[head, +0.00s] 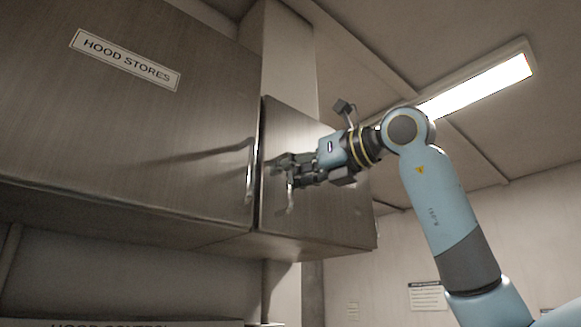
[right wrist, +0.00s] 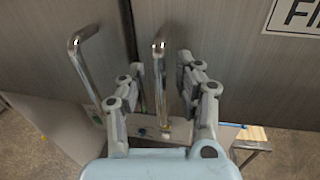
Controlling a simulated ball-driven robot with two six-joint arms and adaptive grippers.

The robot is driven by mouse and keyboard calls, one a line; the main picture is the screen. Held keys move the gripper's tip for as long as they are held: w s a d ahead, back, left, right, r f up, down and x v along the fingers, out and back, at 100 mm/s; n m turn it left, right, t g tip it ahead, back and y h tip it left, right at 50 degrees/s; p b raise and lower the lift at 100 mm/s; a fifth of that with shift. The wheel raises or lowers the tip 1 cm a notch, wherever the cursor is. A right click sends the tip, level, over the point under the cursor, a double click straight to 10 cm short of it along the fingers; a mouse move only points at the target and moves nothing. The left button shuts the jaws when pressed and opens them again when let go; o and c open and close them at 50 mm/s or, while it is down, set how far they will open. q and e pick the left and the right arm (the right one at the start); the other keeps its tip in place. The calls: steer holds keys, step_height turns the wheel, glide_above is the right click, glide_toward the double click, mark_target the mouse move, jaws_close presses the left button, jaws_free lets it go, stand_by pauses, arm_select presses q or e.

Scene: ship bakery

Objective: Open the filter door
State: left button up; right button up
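The filter door (head: 300,229) is the smaller brushed-metal cabinet door on the right in the head view. It looks shut. In the right wrist view, part of a white label starting "FI" (right wrist: 293,15) shows on it. Its bar handle (right wrist: 160,85) stands upright near the door's left edge; in the head view my gripper partly hides the handle. My right gripper (right wrist: 160,75) is open, with one finger on each side of this handle. I see small gaps between handle and fingers. My left gripper is in neither view.
The larger "HOOD STORES" door (head: 110,130) adjoins on the left. Its own bar handle (head: 250,172) is close to my right gripper and also shows left of the fingers in the wrist view (right wrist: 85,70). A lit ceiling lamp (head: 480,85) is above right.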

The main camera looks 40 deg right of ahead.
jaws_close()
stand_by(0.4)
